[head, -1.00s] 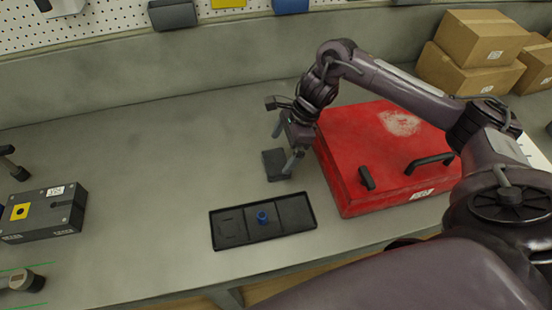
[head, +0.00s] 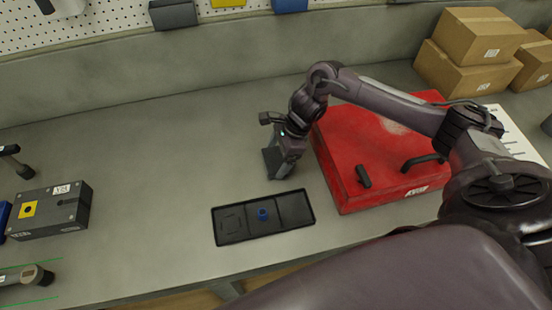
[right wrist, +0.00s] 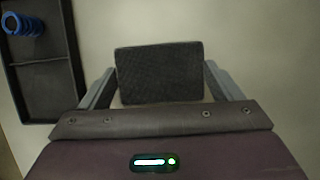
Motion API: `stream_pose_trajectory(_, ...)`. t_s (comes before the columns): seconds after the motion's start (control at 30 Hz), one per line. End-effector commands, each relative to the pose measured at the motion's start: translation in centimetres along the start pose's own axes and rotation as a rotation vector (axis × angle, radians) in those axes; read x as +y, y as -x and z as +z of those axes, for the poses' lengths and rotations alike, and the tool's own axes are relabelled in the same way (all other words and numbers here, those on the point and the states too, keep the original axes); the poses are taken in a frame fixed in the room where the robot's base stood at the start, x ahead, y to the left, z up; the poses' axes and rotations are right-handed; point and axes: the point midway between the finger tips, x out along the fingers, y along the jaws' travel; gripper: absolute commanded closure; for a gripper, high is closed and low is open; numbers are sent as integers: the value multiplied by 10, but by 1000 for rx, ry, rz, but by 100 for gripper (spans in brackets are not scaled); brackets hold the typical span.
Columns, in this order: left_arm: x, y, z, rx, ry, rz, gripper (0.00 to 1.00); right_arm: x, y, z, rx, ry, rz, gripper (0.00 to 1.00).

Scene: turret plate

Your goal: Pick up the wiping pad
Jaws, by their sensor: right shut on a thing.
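The wiping pad, a dark grey block (head: 269,163), is on the grey workbench left of the red case, partly hidden by my right gripper in the head view. My right gripper (head: 284,165) points down and is shut on the pad. In the right wrist view the pad's dark textured face (right wrist: 159,72) lies between the two grey fingers (right wrist: 160,85). I cannot tell whether the pad is clear of the bench. My left gripper is not in view.
The red case (head: 365,150) stands close on the right. A grey box (head: 60,212) is at far left. Bench between is clear.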

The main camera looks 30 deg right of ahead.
Motion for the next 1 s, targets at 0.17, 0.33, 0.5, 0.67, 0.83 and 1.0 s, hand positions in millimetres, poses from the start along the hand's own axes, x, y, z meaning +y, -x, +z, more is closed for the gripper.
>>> stream_pose_trajectory(0.17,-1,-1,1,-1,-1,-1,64,-1,2,1,0,1,-1,36)
stream_pose_trajectory(0.33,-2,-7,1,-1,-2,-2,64,-1,14,6,0,2,-3,36)
stream_pose_trajectory(0.5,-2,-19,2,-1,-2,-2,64,-2,42,18,-3,5,-7,36)
stream_pose_trajectory(0.67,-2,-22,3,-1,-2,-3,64,-3,89,36,0,6,-11,36)
stream_pose_trajectory(0.83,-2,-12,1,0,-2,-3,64,-2,126,52,0,5,-8,36)
stream_pose_trajectory(1.0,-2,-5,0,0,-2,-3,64,-1,154,63,1,2,-5,36)
